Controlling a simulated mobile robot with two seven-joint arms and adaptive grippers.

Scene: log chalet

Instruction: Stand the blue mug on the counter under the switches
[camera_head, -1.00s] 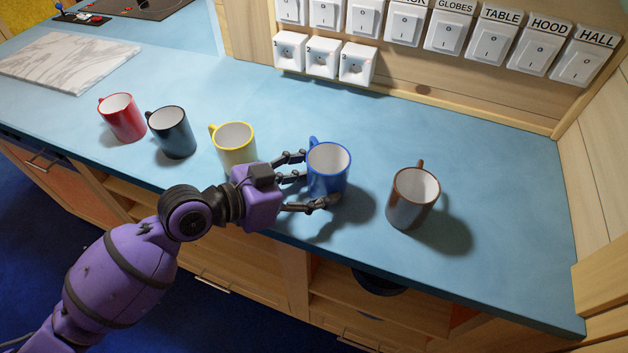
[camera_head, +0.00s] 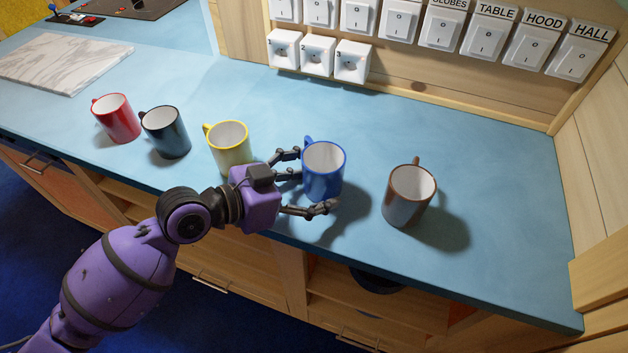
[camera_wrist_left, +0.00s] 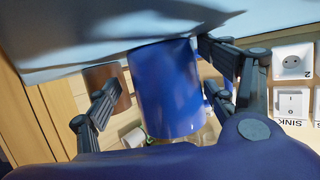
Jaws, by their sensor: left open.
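The blue mug (camera_head: 323,172) stands upright on the blue counter (camera_head: 480,180), near its front edge, with its handle toward the back left. My left gripper (camera_head: 316,180) is open, with its fingers on either side of the mug; the palm is left of it. In the left wrist view the mug (camera_wrist_left: 167,90) fills the space between the open fingers (camera_wrist_left: 165,85). Whether a finger touches it I cannot tell. The white switches (camera_head: 440,28) are on the wood wall behind the counter, some labelled TABLE, HOOD and HALL. My right gripper is out of view.
A yellow mug (camera_head: 229,150) stands just left of the gripper, close to it. Further left are a dark mug (camera_head: 166,133) and a red mug (camera_head: 115,118). A brown mug (camera_head: 409,195) stands to the right. The counter below the switches is clear. Numbered sockets (camera_head: 317,55) hang below them.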

